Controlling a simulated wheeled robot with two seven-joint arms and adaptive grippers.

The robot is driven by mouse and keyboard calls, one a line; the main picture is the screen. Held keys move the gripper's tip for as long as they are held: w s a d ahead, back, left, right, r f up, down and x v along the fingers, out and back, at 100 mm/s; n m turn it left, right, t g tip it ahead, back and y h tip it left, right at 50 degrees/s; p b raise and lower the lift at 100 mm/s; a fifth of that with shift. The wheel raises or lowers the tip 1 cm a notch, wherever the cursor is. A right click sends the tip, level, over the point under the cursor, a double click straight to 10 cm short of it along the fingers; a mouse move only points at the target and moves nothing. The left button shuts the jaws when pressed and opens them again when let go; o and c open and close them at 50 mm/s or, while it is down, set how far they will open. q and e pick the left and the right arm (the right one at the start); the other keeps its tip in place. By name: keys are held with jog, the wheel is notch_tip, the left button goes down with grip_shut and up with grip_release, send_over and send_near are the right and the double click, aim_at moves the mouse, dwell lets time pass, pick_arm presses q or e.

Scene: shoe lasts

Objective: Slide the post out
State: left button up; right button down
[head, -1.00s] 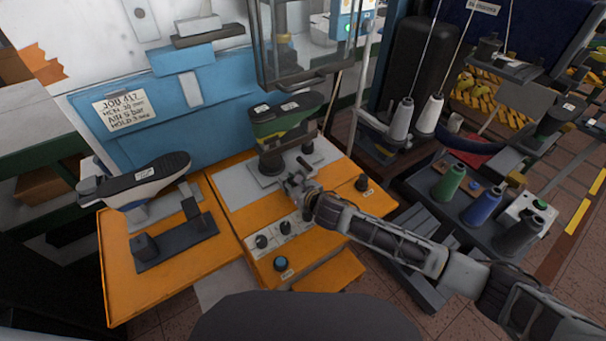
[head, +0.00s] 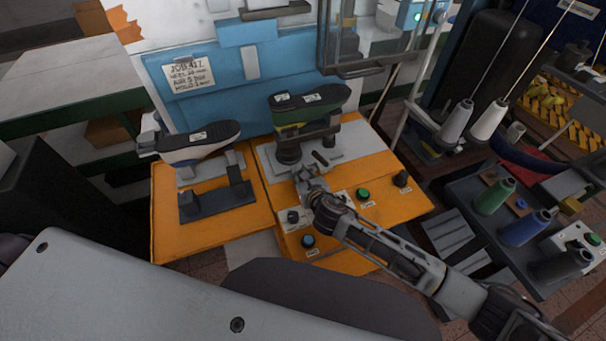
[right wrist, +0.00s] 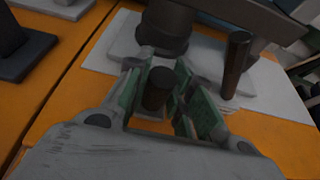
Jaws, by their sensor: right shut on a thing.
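A dark upright post (head: 288,153) stands on a pale grey plate (head: 262,160) of the orange bench and carries a green and black shoe form (head: 312,108). In the right wrist view the thick lower part of the post (right wrist: 163,24) shows beyond my fingers. My right gripper (head: 304,178) is in front of the post. In the right wrist view its green-padded fingers (right wrist: 158,98) are shut on a short dark cylindrical knob (right wrist: 157,86). Whether the knob joins the post's base is hidden. My left gripper is out of view.
A thin dark rod (right wrist: 236,62) stands right of the fingers. A second shoe form (head: 198,142) is at the left. A blue knob (head: 308,241), green button (head: 364,195) and black knob (head: 401,178) are near my right arm. Thread spools (head: 522,229) stand at the right.

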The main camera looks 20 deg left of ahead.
jog(key=c, duration=1.2)
grip_release()
jog(key=shift+s+a, duration=0.2)
jog(key=shift+a, duration=0.1)
jog(key=shift+d, duration=0.15)
jog(key=shift+v, duration=5.9)
